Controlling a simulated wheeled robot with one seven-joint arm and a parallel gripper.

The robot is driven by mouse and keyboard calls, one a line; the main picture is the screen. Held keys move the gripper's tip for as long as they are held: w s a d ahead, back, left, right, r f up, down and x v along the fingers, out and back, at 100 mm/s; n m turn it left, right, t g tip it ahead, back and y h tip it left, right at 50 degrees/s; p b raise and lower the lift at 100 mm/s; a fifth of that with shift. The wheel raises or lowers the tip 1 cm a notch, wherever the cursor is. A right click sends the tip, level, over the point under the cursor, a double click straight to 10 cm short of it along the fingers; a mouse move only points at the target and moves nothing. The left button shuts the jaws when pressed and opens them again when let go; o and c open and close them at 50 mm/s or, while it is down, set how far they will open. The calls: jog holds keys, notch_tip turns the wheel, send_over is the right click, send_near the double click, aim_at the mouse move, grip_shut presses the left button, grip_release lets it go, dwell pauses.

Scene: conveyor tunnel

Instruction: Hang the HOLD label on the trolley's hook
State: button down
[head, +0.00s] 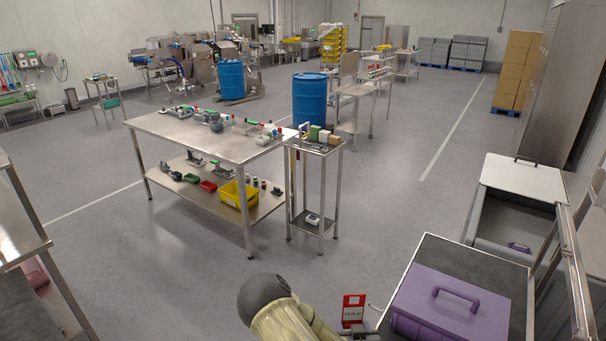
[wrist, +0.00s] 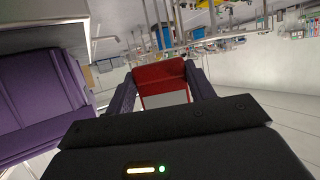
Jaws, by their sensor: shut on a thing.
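The HOLD label (head: 353,308) is a red tag with a white panel, seen at the bottom of the head view. In the wrist view the label (wrist: 162,80) sits between the two fingers of my gripper (wrist: 162,88), which is shut on it. In the head view my gripper (head: 358,331) is mostly cut off by the lower edge. A thin metal rod (head: 375,308), perhaps the trolley's hook, sticks out beside the grey-topped trolley (head: 432,250), just right of the label. I cannot tell whether label and rod touch.
A purple box (head: 450,305) with a handle stands on the trolley, close to my gripper; it fills the left of the wrist view (wrist: 35,110). An open bin (head: 515,215) is behind it at right. A steel table (head: 200,135) stands farther off.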

jog(key=s+p, duration=0.4)
jog(key=shift+s+f+p, duration=0.15)
jog(key=shift+f+p, duration=0.1)
jog(key=shift+p, duration=0.1)
jog(key=shift+a, duration=0.15)
